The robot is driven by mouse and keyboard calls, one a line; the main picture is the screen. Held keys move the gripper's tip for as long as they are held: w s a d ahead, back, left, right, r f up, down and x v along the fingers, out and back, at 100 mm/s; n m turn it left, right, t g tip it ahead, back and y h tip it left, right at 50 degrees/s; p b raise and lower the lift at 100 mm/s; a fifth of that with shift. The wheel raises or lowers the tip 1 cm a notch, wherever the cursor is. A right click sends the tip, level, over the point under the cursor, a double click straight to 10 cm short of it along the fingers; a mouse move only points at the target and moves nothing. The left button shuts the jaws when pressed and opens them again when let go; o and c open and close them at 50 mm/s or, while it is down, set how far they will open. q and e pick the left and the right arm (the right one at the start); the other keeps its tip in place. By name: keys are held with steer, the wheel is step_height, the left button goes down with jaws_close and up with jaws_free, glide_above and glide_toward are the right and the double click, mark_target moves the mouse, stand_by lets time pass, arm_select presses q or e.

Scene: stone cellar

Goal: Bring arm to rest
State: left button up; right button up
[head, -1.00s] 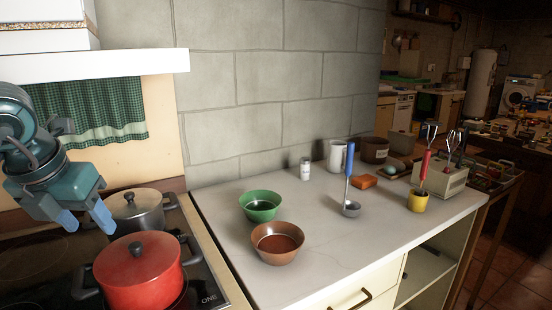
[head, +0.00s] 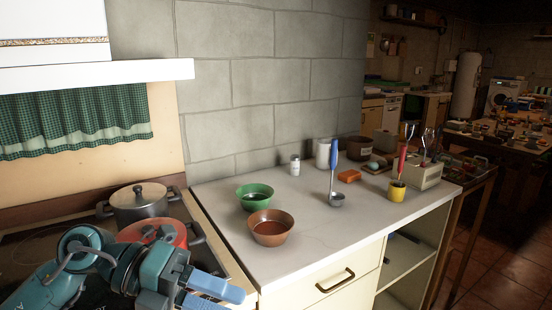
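My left arm comes in from the lower left, and its teal gripper (head: 212,294) with light blue fingers is low in front of the stove, at the bottom of the picture. The fingers point right, look apart and hold nothing, though the lower one is partly cut off by the picture edge. A grey lidded pot (head: 141,205) stands farther back on the stove. My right gripper is not in view.
The counter's front right is clear. A white hood (head: 110,74) overhangs the stove.

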arm_select(q)
steer(key=w+a+f+n+t+y+p, duration=0.1)
steer(key=a+f+n+t+y, duration=0.25)
steer(key=f+n+t, duration=0.9)
steer(key=w+a+f+n+t+y+p, duration=0.15)
steer(key=f+n+t+y, duration=0.3)
steer(key=n, duration=1.55)
steer(key=s+a+f+n+g+y, duration=0.1)
steer(key=s+f+n+g, duration=0.3)
steer(key=s+f, duration=0.6)
step_height(320, 180, down, 3)
steer(key=shift+s+a+g+y, duration=0.25)
steer(key=shift+s+g+y, duration=0.05)
steer(key=shift+g+y, duration=0.35)
